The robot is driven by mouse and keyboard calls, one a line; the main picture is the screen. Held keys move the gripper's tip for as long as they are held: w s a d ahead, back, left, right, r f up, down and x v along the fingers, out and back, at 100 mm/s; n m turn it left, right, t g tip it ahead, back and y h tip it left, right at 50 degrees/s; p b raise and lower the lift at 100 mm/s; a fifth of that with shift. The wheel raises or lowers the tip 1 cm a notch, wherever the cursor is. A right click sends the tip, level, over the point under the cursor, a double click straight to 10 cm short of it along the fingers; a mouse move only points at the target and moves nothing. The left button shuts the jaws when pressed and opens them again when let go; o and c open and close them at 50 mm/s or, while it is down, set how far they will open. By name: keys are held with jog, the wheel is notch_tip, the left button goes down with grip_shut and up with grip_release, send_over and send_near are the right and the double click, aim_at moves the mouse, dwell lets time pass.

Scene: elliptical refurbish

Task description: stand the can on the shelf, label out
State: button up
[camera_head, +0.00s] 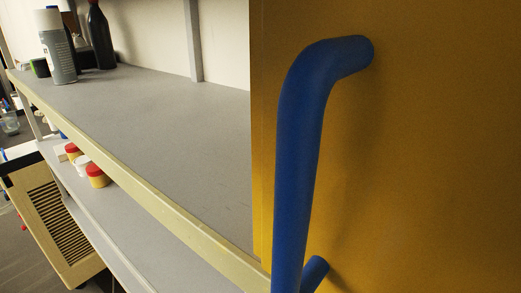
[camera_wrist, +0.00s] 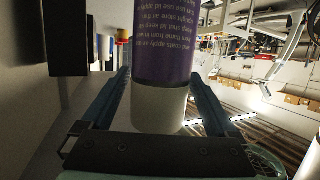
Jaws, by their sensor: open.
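In the wrist view a can (camera_wrist: 166,45) with a purple label fills the upper middle. Lines of small print on it show upside down, and its pale grey-white end (camera_wrist: 158,108) is toward me. My gripper (camera_wrist: 160,76) is open, with one blue-grey finger on each side of the can. I cannot tell whether the fingers touch it. In the head view a grey can (camera_head: 62,60) with a white top stands upright near the far left end of the grey shelf (camera_head: 150,115). I cannot tell whether it is the same can. My gripper cannot be made out there.
A dark bottle (camera_head: 100,38) stands behind the grey can. Red-lidded jars (camera_head: 96,175) stand on the lower shelf (camera_head: 105,225). A yellow panel (camera_head: 430,170) with a blue bar handle (camera_head: 303,130) fills the right side. The shelf's middle is clear.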

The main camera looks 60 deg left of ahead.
jog(key=b+v, duration=0.5)
jog(key=v, duration=0.7)
jog(key=shift+b, duration=0.3)
jog(key=shift+r, duration=0.1)
